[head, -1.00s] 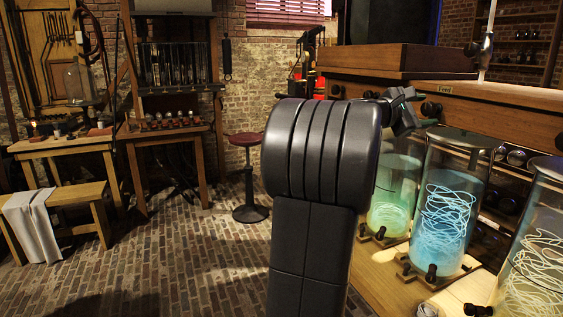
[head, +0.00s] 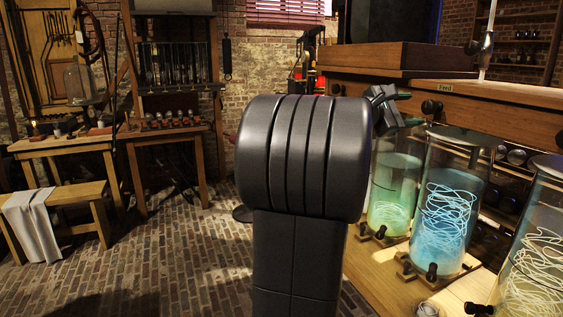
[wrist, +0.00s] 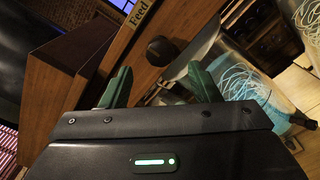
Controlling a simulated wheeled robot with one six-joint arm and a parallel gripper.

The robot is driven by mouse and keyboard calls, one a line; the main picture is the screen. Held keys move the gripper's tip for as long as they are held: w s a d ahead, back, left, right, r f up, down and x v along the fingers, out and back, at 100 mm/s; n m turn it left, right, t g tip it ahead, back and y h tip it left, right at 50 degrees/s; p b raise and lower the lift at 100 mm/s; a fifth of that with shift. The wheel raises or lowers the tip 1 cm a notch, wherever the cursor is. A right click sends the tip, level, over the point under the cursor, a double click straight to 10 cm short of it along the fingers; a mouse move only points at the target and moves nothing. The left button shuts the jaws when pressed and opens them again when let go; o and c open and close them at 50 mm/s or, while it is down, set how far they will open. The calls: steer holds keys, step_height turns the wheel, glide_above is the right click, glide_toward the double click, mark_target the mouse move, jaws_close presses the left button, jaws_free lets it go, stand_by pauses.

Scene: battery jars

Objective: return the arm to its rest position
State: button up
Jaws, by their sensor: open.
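My gripper (wrist: 160,84) is open in the wrist view, its two green fingers spread apart. I see nothing held between them. Behind the fingers is the wooden cabinet front with a "Feed" label (wrist: 141,12) and a dark round knob (wrist: 162,49). In the head view my arm's large dark link stands in the middle and hides most of the gripper.
A blue-lit jar (head: 450,205) and another jar (head: 540,255) stand on the wooden bench (head: 385,280) at the right. A wooden box (head: 400,58) lies above the jars. A stool is mostly hidden behind my arm.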

mark_target(426, 107)
steer(key=x, duration=0.7)
steer(key=shift+d+p, duration=0.15)
steer(key=shift+p, duration=0.2)
steer(key=shift+w+d+r+n+p, duration=0.2)
steer(key=shift+n+p, duration=0.1)
steer(key=shift+p, duration=0.25)
steer(key=shift+s+a+n+p, duration=0.2)
steer(key=shift+n+p, duration=0.4)
steer(key=shift+p, duration=0.25)
steer(key=n+p, duration=0.3)
steer(key=p, duration=0.2)
steer(key=n+p, duration=0.4)
steer(key=p, duration=0.3)
steer(key=shift+n, duration=0.3)
steer(key=shift+f+p, duration=0.1)
steer(key=shift+p, duration=0.3)
steer(key=b+v, duration=0.2)
steer(key=v, duration=0.7)
steer(key=shift+a+f, duration=0.15)
steer(key=shift+s+a, duration=0.1)
